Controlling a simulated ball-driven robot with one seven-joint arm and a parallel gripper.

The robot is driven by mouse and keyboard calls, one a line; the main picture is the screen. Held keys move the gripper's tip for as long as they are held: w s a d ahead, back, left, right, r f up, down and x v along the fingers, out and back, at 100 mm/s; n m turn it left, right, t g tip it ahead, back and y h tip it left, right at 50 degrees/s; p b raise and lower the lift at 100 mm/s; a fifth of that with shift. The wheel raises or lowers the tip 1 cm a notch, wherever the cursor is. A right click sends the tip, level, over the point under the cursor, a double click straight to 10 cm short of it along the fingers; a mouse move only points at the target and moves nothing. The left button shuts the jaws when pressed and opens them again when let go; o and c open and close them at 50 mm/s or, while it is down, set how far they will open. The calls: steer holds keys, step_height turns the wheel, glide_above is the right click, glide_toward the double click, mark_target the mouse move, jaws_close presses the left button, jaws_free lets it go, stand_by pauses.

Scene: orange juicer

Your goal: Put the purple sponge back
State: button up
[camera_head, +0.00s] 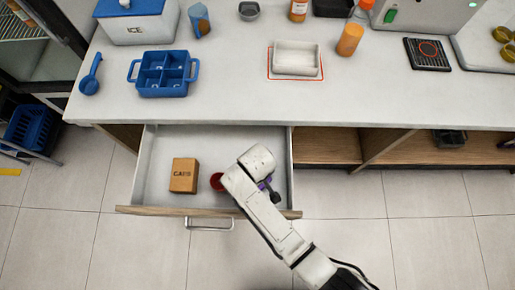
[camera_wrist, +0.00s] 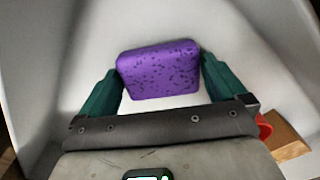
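The purple sponge (camera_wrist: 160,70) with dark specks sits between the two green fingers of my gripper (camera_wrist: 158,72) in the wrist view. The fingers press against its left and right sides, so my gripper is shut on it. In the head view only a small purple patch (camera_head: 265,185) shows beside my arm, which hides most of the gripper. The gripper is over the right part of the open drawer (camera_head: 150,165). How high the sponge is above the drawer floor I cannot tell.
A brown box (camera_head: 184,175) and a red cup (camera_head: 217,182) stand in the drawer, left of my arm. On the counter above are a blue divided tray (camera_head: 163,90), a white tray (camera_head: 296,73) on a red-edged mat and an orange-brown jar (camera_head: 350,40).

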steer(key=shift+r, duration=0.15)
step_height(320, 180, up, 12)
steer(key=p, duration=0.1)
stand_by(0.5)
steer(key=s+d+r+m, duration=0.1)
steer(key=s+d+m, duration=0.1)
steer(key=d, duration=0.7)
steer(key=s+d+r+m, duration=0.1)
steer(key=s+d+m, duration=0.15)
steer(key=d, duration=0.55)
steer(key=s+d+r+m+t, duration=0.1)
steer(key=s+d+r+m, duration=0.3)
steer(key=s+d, duration=0.5)
steer(key=shift+d+m, duration=0.35)
steer(key=shift+d, duration=0.1)
steer(key=shift+s, duration=0.1)
